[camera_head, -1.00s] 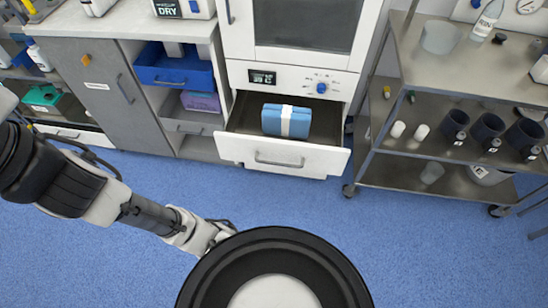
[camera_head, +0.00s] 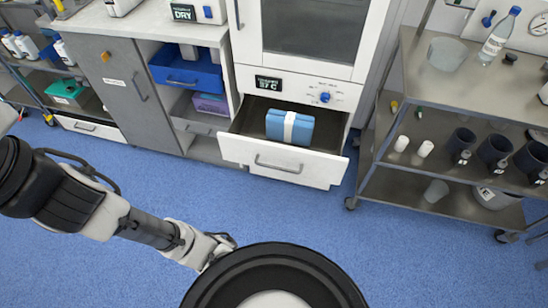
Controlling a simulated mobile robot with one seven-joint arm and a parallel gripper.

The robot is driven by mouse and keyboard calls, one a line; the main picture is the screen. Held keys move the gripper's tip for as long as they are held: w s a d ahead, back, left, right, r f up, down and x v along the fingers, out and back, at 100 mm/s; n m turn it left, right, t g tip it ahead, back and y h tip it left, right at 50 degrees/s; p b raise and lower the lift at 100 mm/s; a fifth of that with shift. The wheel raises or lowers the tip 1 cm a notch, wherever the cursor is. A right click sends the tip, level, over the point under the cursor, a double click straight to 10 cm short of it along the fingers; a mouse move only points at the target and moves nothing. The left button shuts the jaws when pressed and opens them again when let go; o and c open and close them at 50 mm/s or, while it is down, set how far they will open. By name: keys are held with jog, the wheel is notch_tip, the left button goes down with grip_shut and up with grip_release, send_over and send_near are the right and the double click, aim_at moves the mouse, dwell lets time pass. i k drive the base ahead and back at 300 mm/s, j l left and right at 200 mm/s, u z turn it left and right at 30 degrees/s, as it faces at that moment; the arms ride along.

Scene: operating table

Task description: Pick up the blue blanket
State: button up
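The blue blanket (camera_head: 290,127) is folded, with a white band around its middle. It lies in the open drawer (camera_head: 283,160) below the white warming cabinet. My arm reaches in from the left edge over the blue floor. Its far end (camera_head: 212,249) is near the lower middle of the view, well short of the drawer and apart from the blanket. The fingers of my gripper cannot be made out; they may be hidden by the round dark part of my body at the bottom.
A metal shelf cart (camera_head: 455,95) with dark cups and bottles stands right of the drawer. A grey-doored cabinet (camera_head: 125,95) and a shelf with a blue bin (camera_head: 187,68) stand left. The blue floor (camera_head: 350,235) before the drawer is clear.

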aim_at(289, 128)
jog(key=i+l+u, duration=0.2)
jog(key=l, duration=0.25)
jog(key=i+l+u, duration=0.15)
jog(key=l, duration=0.3)
jog(key=i+l+u, duration=0.2)
jog(key=l, duration=0.25)
jog(key=l+u, duration=0.15)
jog(key=l, duration=0.3)
jog(key=i, duration=0.45)
